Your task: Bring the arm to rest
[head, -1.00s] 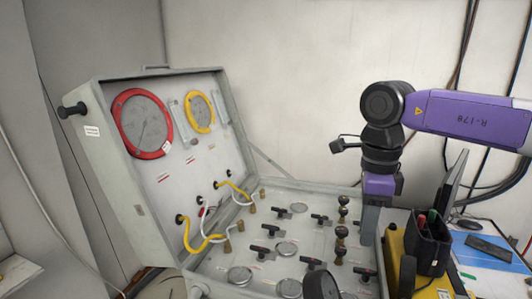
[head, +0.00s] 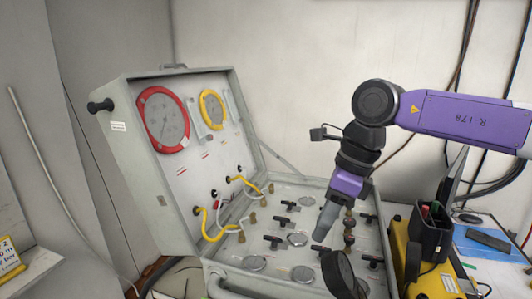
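My gripper (head: 326,226) hangs from the purple arm at the right of the head view, tilted down and to the left. Its grey fingers are over the right part of the open diver air panel (head: 215,262). They overlap the panel's valve handles in the picture; I cannot tell whether they touch any. The fingers look close together, seen from the side, so their opening cannot be made out. The panel's upright lid carries a red-rimmed gauge (head: 164,120) and a yellow-rimmed gauge (head: 213,110). Black T-handles (head: 272,240) and round grey caps (head: 297,239) cover its base.
Yellow hoses (head: 207,232) loop at the panel's left side. A yellow case (head: 436,278) with a black tool holder (head: 431,231) stands right of the panel. Behind it are a monitor and a blue mat (head: 480,247).

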